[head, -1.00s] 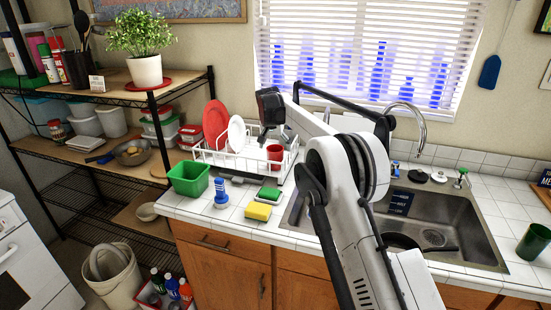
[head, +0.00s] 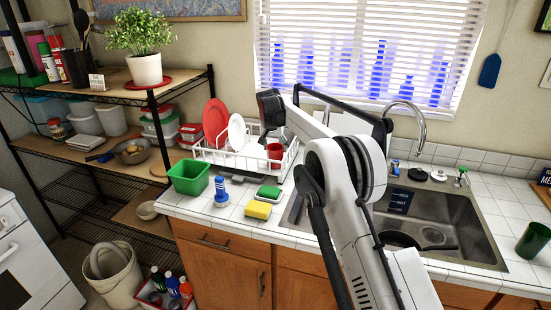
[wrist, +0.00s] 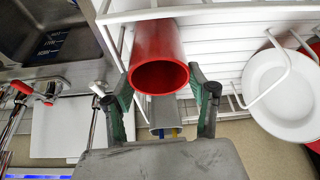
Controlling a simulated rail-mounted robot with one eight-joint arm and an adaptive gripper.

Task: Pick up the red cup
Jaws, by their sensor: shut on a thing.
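The red cup (head: 275,152) is at the right end of the white dish rack (head: 238,173). In the wrist view the red cup (wrist: 157,45) has its round mouth turned toward the camera, beside the rack's white wires. My gripper (wrist: 161,82) has one green-and-dark finger on each side of the cup, close against it near the rim, and is shut on it. In the head view my gripper (head: 268,137) is above and just behind the cup, and its fingers are mostly hidden. The cup still appears within the rack.
A red plate (head: 215,122) and white plate (head: 237,131) stand in the rack. The sink (head: 455,220) is at right.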

